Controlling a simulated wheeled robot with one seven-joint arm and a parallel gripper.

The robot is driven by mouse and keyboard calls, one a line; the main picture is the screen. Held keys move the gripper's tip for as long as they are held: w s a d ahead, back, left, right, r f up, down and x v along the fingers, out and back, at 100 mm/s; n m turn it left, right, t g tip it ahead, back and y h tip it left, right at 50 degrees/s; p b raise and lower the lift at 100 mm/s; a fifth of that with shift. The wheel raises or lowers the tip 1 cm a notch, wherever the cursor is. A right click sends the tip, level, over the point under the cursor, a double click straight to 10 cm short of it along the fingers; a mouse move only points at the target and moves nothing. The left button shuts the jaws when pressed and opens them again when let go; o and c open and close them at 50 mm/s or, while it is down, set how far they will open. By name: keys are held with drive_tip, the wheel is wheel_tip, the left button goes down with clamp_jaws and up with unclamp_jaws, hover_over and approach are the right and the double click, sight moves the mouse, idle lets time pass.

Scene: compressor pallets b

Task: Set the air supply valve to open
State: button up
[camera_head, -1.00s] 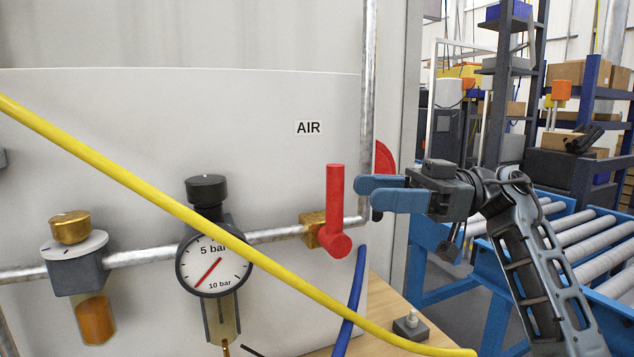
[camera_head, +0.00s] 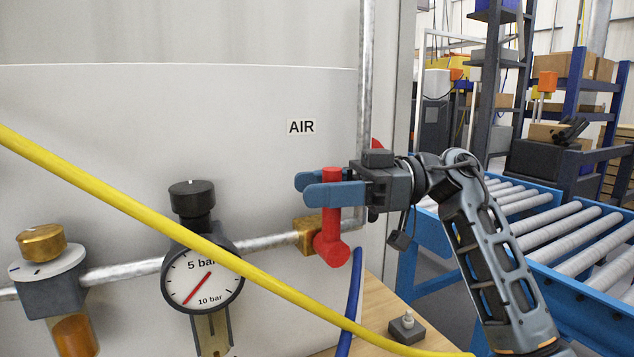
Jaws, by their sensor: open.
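The red valve lever (camera_head: 331,250) stands upright, crosswise to the horizontal pipe, on a brass valve body (camera_head: 308,235) below the AIR label (camera_head: 301,127). My gripper (camera_head: 304,188) reaches in from the right with its blue fingers pointing left. The fingers are open and lie around the upper part of the lever: its red top shows between them, and the nearer finger hides the part just below. Whether either finger touches the lever cannot be told.
A gauge (camera_head: 203,279) and a brass-topped regulator (camera_head: 41,241) sit on the pipe at left. A yellow hose (camera_head: 120,198) crosses diagonally in front. A blue hose (camera_head: 355,290) hangs below the valve. A roller conveyor (camera_head: 560,230) stands at right.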

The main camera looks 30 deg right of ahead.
drive_tip(key=shift+a, duration=0.3)
clamp_jaws()
idle(0.4)
